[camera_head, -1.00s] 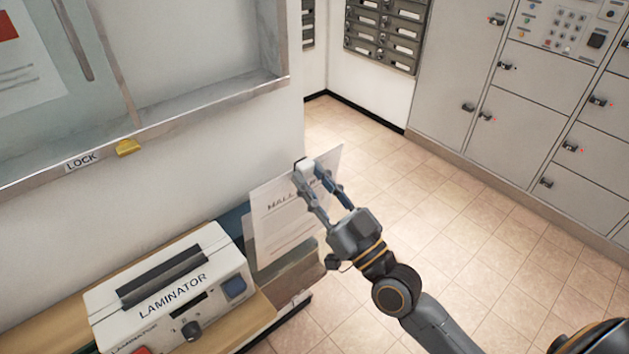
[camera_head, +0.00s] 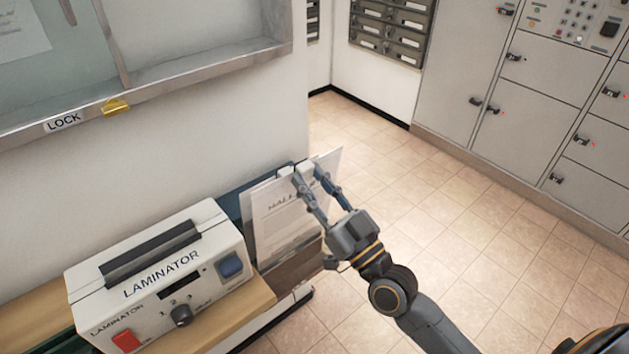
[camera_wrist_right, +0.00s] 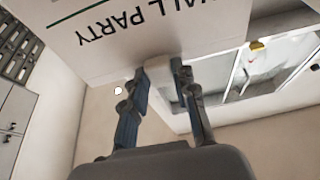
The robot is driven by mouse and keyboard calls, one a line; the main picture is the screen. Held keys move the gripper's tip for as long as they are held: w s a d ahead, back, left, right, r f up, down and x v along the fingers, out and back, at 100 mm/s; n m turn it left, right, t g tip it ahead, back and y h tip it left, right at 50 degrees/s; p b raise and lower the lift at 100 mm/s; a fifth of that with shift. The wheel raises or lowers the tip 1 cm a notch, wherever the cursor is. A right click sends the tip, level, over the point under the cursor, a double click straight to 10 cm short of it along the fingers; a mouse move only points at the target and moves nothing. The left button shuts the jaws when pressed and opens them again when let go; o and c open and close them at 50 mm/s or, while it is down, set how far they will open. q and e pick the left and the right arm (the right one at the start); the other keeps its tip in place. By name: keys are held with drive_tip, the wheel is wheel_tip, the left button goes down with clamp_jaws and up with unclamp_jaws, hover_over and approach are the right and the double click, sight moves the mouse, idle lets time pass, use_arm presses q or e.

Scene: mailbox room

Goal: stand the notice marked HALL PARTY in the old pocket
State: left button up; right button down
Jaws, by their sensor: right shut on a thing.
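My right gripper (camera_head: 308,174) is shut on the top edge of a white notice (camera_head: 283,226). In the head view the notice hangs nearly upright beside the laminator, and its heading is partly covered by my fingers. The right wrist view shows the words "ALL PARTY" on the notice (camera_wrist_right: 150,25), upside down, and my fingers (camera_wrist_right: 165,85) at its edge. A brown, box-like front (camera_head: 299,267) stands below the notice at the bench end. A dark blue panel (camera_head: 231,205) shows behind it. I cannot tell whether either is the old pocket, or whether the sheet's lower edge is inside.
A white laminator (camera_head: 165,265) stands on the wooden bench (camera_head: 235,318), left of the notice. A glass notice case (camera_head: 200,70) with a LOCK label (camera_head: 63,121) is on the wall above. Grey lockers (camera_head: 540,110) line the right side. The tiled floor (camera_head: 430,200) is clear.

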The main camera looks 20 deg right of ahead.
drive_tip(key=shift+w+a+f+b, duration=0.1)
drive_tip(key=shift+w+f+b, duration=0.1)
drive_tip(key=shift+f+b, duration=0.85)
drive_tip(key=shift+w+f+b, duration=0.2)
drive_tip(key=shift+f+b, duration=0.4)
drive_tip(key=shift+f, duration=0.85)
drive_tip(key=c, duration=1)
unclamp_jaws()
drive_tip(key=shift+s, duration=0.1)
drive_tip(key=v, duration=1.2)
